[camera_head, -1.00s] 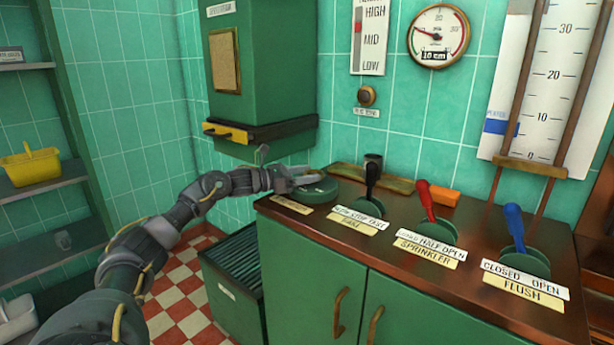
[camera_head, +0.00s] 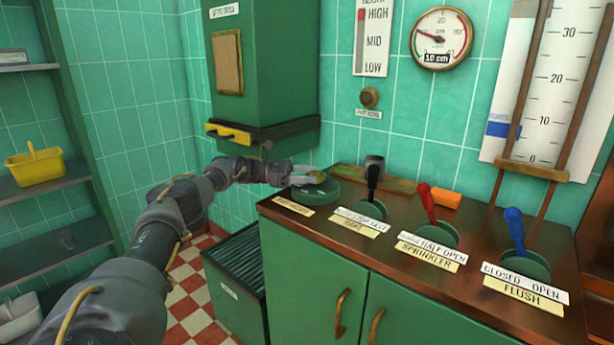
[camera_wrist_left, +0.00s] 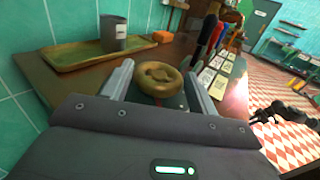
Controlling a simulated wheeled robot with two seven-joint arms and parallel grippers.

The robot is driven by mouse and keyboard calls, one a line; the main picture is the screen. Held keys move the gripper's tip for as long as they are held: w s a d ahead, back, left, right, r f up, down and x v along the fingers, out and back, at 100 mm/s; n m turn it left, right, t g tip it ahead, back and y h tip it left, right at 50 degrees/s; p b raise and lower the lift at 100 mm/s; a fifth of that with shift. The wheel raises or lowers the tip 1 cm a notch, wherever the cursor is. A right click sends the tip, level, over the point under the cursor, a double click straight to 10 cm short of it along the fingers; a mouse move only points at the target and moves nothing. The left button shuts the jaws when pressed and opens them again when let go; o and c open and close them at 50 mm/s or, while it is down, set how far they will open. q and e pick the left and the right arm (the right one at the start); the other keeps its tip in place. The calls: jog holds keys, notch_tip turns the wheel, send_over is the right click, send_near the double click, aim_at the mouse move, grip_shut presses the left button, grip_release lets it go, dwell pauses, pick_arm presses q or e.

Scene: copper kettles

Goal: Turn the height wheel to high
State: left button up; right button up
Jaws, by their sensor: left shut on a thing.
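The height wheel is a small brass handwheel (camera_wrist_left: 158,80) on a round green base (camera_head: 316,193), at the left end of the counter. My left gripper (camera_head: 305,176) reaches it from the left. In the left wrist view the two fingers (camera_wrist_left: 160,88) stand on either side of the wheel and are shut on it. The wheel's small plate (camera_head: 293,207) is too blurred to read. On the wall, the HIGH/MID/LOW scale (camera_head: 374,50) has its red marker (camera_head: 361,14) beside HIGH.
Black (camera_head: 373,178), red (camera_head: 427,202) and blue (camera_head: 514,228) levers stand to the right on the counter (camera_head: 400,285). A grey mug (camera_wrist_left: 113,33) stands on a brass tray (camera_wrist_left: 70,55) behind the wheel. A green cabinet (camera_head: 270,60) hangs above left.

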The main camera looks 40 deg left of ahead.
pick_arm(q)
jog(key=shift+r, duration=0.1)
pick_arm(e)
jog(key=shift+r, duration=0.1)
dwell(0.4)
pick_arm(q)
jog(key=o, duration=1)
pick_arm(e)
jog(key=shift+s, duration=0.1)
pick_arm(q)
jog(key=shift+a, duration=0.1)
jog(key=shift+s+a, duration=0.2)
jog(key=shift+a, duration=0.1)
jog(key=v, duration=0.5)
jog(key=shift+b, duration=0.35)
jog(key=shift+b+v, duration=0.9)
jog(key=shift+v, duration=1.5)
pick_arm(e)
jog(key=shift+v, duration=2.65)
jog(key=shift+d+t, duration=0.1)
jog(key=shift+t, duration=0.2)
